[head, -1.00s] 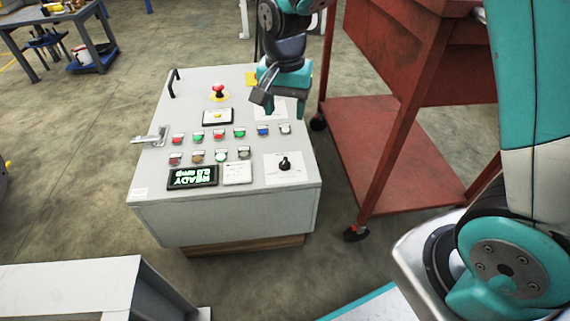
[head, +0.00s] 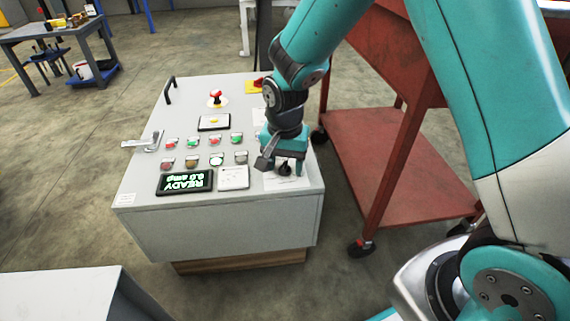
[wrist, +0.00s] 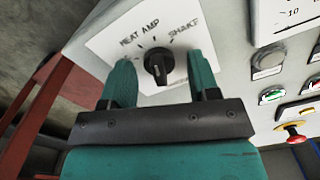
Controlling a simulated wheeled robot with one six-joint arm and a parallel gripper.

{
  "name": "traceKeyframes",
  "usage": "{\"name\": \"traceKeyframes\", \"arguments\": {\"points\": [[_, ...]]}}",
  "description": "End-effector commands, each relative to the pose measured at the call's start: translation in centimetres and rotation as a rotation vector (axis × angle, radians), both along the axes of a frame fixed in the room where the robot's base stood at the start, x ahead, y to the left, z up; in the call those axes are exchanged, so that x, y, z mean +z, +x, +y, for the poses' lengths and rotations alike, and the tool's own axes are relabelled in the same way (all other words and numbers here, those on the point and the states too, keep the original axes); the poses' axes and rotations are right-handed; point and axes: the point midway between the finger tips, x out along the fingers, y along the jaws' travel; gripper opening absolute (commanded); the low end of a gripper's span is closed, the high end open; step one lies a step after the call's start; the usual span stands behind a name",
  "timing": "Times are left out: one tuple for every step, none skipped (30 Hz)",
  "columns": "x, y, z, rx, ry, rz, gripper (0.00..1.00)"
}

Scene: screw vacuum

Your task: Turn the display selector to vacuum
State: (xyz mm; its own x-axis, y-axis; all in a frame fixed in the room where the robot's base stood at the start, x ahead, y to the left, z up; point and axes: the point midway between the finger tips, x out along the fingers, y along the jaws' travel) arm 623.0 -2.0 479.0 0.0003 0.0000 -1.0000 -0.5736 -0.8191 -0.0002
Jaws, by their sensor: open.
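The display selector is a black knob (wrist: 158,66) on a white plate (wrist: 105,48). In the wrist view the plate shows the words HEAT, AMP and SHAKE around the knob; a vacuum label is not readable. The knob's pointer setting is hard to tell. My gripper (wrist: 161,60) is open, with one teal finger on each side of the knob and visible gaps between. In the head view my gripper (head: 281,165) is over the knob (head: 285,170) at the panel's front right. The lit display (head: 184,182) reads READY and an amp value.
The grey cabinet (head: 220,235) has several coloured buttons, a red emergency stop (head: 215,97) and a silver handle (head: 143,142) at its left. A red cart (head: 395,170) stands close on the right. A work table (head: 50,32) is far back left.

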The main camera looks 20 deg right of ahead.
Motion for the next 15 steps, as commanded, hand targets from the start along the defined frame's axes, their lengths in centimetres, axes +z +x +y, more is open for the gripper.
{"name": "traceKeyframes", "arguments": {"points": [[0.03,0.0,0.0,0.0,0.0,0.0,0.55],[0.03,0.0,0.0,0.0,0.0,0.0,0.55],[0.03,0.0,0.0,0.0,0.0,0.0,0.55],[0.04,-0.01,-0.01,0.0,0.0,0.0,0.53],[0.04,0.0,0.0,0.0,0.0,0.0,0.46],[0.04,0.0,0.0,0.0,0.0,0.0,0.37],[0.04,-0.01,0.01,0.0,0.0,0.0,0.3],[0.04,0.0,0.0,0.0,0.0,0.0,0.23],[0.04,0.0,0.0,0.0,0.0,0.0,0.14],[0.04,0.0,0.0,0.0,0.0,0.0,0.08],[0.04,-0.01,-0.01,0.0,0.0,0.0,0.08],[0.05,-0.01,-0.01,0.0,0.0,0.0,0.08],[0.05,-0.01,-0.01,0.001,0.0,0.0,0.08],[0.07,-0.01,0.0,0.002,-0.001,0.001,0.08],[0.09,-0.01,0.0,0.004,-0.001,0.001,0.08]]}}
